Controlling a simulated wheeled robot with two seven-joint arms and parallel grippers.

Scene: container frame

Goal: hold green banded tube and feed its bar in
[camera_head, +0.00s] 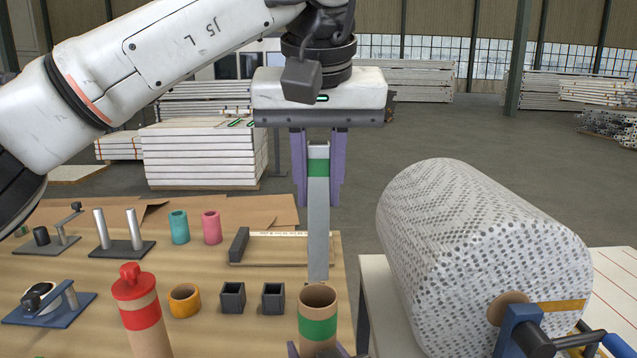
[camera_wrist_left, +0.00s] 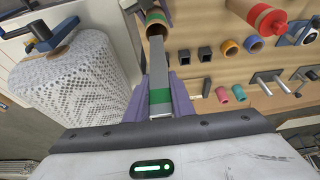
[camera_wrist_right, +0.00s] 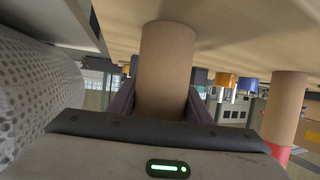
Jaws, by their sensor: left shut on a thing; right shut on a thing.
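The green banded tube (camera_head: 318,322) is a brown cardboard tube with a green band and an open top, upright at the front of the table. My right gripper (camera_wrist_right: 163,100) is shut around its lower part; it also shows at the tube's foot in the head view (camera_head: 318,350). My left gripper (camera_head: 318,170) is shut on the grey bar (camera_head: 318,230), which has a green band near its top. The bar hangs upright. Its lower end is right at the tube's mouth in the head view; whether it is inside I cannot tell. The left wrist view shows bar (camera_wrist_left: 158,75) and tube (camera_wrist_left: 156,20) nearly in line.
A red banded tube with a red cap (camera_head: 140,312) stands to the left. An orange ring (camera_head: 184,300), small dark boxes (camera_head: 232,297) and teal and pink cylinders (camera_head: 180,227) are on the table (camera_head: 100,265). A big wrapped roll (camera_head: 470,250) is close on the right.

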